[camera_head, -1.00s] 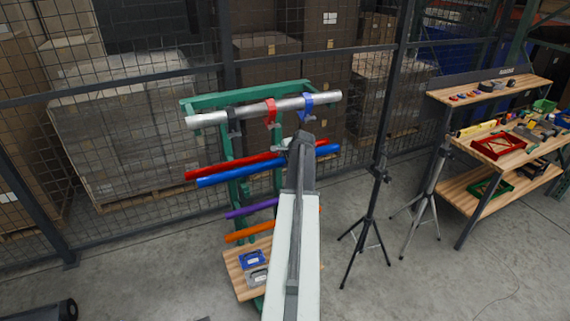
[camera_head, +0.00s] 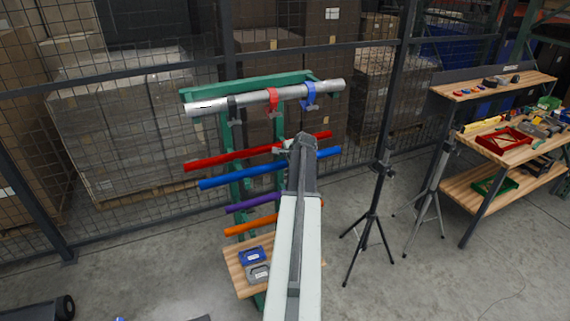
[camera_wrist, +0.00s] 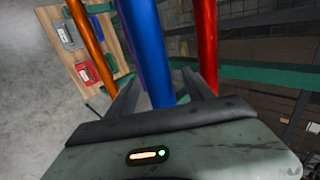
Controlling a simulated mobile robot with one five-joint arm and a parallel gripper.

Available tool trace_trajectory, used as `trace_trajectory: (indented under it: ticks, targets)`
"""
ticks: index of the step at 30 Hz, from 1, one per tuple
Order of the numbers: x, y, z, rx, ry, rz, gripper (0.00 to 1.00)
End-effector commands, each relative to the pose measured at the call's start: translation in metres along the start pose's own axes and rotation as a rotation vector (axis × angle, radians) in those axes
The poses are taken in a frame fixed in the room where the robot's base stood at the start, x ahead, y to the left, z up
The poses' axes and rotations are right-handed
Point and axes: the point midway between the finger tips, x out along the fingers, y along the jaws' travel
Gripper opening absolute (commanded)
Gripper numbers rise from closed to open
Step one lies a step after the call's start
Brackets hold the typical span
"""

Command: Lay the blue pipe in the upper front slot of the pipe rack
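The green pipe rack (camera_head: 262,86) stands in front of me, with a long grey pipe (camera_head: 250,99) across its top. A red pipe (camera_head: 222,158) lies across the rack below that. The blue pipe (camera_head: 228,180) runs in front of and below the red one, slightly slanted and apart from it at the left. My gripper (camera_head: 301,152) is at the blue pipe's right half; the arm hides part of it. The upper front slot cannot be made out.
Purple (camera_head: 256,202) and orange (camera_head: 250,226) pipes cross the rack lower down. A wooden shelf (camera_head: 236,270) with small boxes is at its foot. A mesh fence (camera_head: 140,75) is behind.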

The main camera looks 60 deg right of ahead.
Motion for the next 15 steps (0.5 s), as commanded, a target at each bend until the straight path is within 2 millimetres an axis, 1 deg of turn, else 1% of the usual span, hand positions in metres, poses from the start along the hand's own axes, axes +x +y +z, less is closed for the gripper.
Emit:
trace_trajectory:
  ticks: [5, 8, 11, 15]
  targets:
    - [0.000, 0.000, 0.000, -0.001, 0.000, 0.001, 0.61]
    - [-0.004, 0.000, 0.001, -0.001, 0.000, 0.001, 0.61]
    - [-0.015, -0.002, 0.001, -0.001, 0.000, 0.001, 0.61]
    - [-0.043, -0.004, 0.002, 0.001, 0.000, 0.001, 0.61]
